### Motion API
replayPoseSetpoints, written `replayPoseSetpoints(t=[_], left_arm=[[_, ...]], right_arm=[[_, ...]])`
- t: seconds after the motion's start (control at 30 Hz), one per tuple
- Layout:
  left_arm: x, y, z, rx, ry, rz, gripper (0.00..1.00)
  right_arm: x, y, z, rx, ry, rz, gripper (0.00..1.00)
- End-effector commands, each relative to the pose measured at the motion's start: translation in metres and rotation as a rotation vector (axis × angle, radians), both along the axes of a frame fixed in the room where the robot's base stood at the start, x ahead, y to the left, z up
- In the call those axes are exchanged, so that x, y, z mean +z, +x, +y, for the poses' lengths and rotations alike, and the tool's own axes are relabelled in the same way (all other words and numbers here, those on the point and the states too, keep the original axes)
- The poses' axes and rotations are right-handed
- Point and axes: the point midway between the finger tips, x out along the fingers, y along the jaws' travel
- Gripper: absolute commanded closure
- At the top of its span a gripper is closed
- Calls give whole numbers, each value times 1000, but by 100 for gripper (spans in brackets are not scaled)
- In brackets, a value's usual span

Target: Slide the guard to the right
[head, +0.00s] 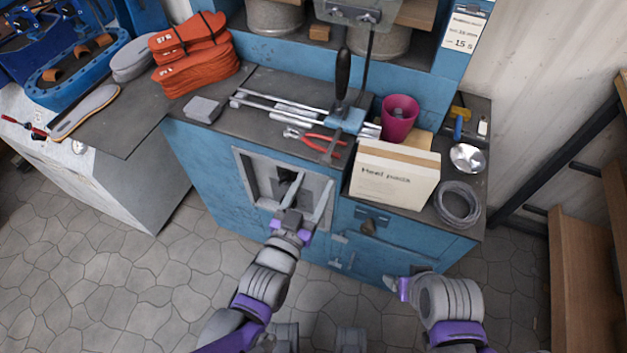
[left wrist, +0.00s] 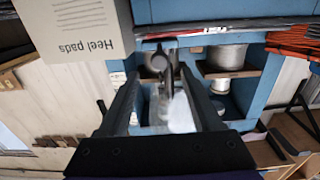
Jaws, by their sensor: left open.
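A grey framed panel (head: 247,172) is set in the front of the blue cabinet, below the bench edge. It looks like the guard, but I cannot tell for sure. A dark part (head: 288,178) shows in its middle. My left gripper (head: 303,198) is in front of the panel with its fingers apart.
Above are metal rods (head: 275,105), red-handled pliers (head: 322,137), a magenta cup (head: 399,118) and a "Heel pads" box (head: 393,180). A wire coil (head: 458,204) lies at the right. A latch (head: 372,221) juts out beside the panel. The stone floor (head: 90,265) is clear.

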Motion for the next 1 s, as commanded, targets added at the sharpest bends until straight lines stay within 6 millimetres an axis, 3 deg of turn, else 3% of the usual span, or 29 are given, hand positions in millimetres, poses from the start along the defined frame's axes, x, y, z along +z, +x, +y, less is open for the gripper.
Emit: replayPoseSetpoints(t=[0.03,0.17,0.33,0.5,0.6,0.77,1.0], left_arm=[[2,1,0,2,-16,3,45],[29,13,3,27,-232,54,69],[87,46,13,96,-823,183,99],[124,70,25,152,-1325,277,100],[132,78,28,170,-1485,304,100],[133,89,29,178,-1548,315,100],[132,133,25,179,-1543,313,100]], right_arm=[[2,0,0,0,0,-1,24],[20,0,0,0,0,-7,24],[57,1,0,0,0,-19,24],[81,4,0,0,0,-26,24],[87,5,0,0,0,-28,24],[87,5,0,0,0,-28,24],[87,5,0,0,0,-28,24]])
